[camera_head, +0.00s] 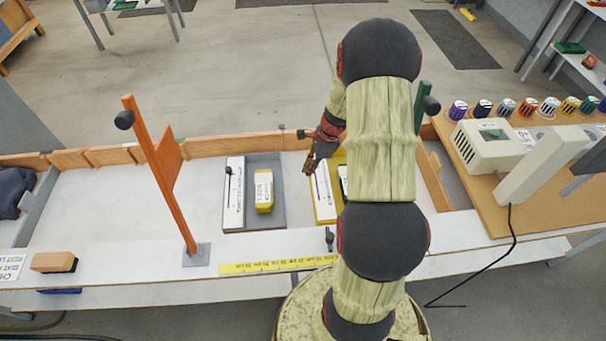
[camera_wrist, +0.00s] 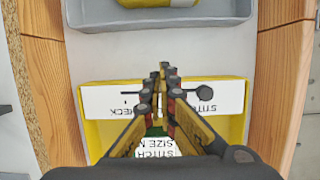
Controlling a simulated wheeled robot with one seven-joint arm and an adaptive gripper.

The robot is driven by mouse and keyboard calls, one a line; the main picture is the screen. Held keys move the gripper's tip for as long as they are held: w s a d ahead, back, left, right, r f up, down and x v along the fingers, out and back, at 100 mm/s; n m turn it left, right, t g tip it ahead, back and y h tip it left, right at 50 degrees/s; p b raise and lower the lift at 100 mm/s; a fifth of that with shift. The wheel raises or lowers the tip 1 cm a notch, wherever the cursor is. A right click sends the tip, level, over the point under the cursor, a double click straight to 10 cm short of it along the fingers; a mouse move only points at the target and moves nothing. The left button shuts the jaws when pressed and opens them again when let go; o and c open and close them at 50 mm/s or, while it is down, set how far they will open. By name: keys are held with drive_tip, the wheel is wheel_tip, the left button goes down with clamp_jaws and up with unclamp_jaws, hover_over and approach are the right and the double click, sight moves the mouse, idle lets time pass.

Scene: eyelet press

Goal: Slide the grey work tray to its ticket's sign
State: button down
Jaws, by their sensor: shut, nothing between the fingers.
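The grey work tray (camera_head: 280,211) lies on the white bench left of my gripper. A yellow block with a white label sits in it. A white ticket strip (camera_head: 236,197) with a dark knob runs along its left side; I cannot read its text. The tray's edge also shows at the top of the wrist view (camera_wrist: 190,22). An orange sign (camera_head: 166,152) on a post stands to the left. A green post (camera_head: 420,105) is partly hidden behind my arm at the right. My gripper (camera_head: 308,170) is shut and empty, its fingertips (camera_wrist: 163,70) over the gap between the grey and yellow trays.
A yellow tray (camera_head: 323,219) with a white "stitch check" ticket is right of the grey tray, partly hidden by my arm. A wooden rail (camera_head: 230,144) runs along the bench's far side. A yellow ruler strip (camera_head: 275,266) lies in front. Bench left of the grey tray is clear.

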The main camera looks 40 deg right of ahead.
drive_tip(key=b+x, duration=0.3)
drive_tip(key=x, duration=0.5)
drive_tip(key=shift+f, duration=0.35)
drive_tip(key=w+a, duration=0.2)
drive_tip(key=shift+a+r+b, duration=0.1)
drive_tip(key=shift+a+b, duration=0.25)
drive_tip(key=shift+w+a, duration=0.25)
drive_tip(key=shift+a, duration=0.05)
drive_tip(key=shift+w+a+r, duration=0.1)
drive_tip(key=shift+w+a, duration=0.05)
drive_tip(key=shift+a, duration=0.1)
drive_tip(key=w+a+p, duration=0.4)
drive_tip(key=w+a, duration=0.2)
drive_tip(key=a, duration=0.3)
drive_tip(key=w+a+p, duration=0.5)
drive_tip(key=w+a, duration=0.2)
drive_tip(key=a, duration=0.1)
drive_tip(key=w+a+p, duration=0.5)
drive_tip(key=w+a, duration=0.2)
drive_tip(key=a, duration=0.2)
drive_tip(key=shift+w+a, duration=0.1)
drive_tip(key=shift+a, duration=0.2)
drive_tip(key=shift+w+a, duration=0.4)
drive_tip(key=shift+a, duration=0.1)
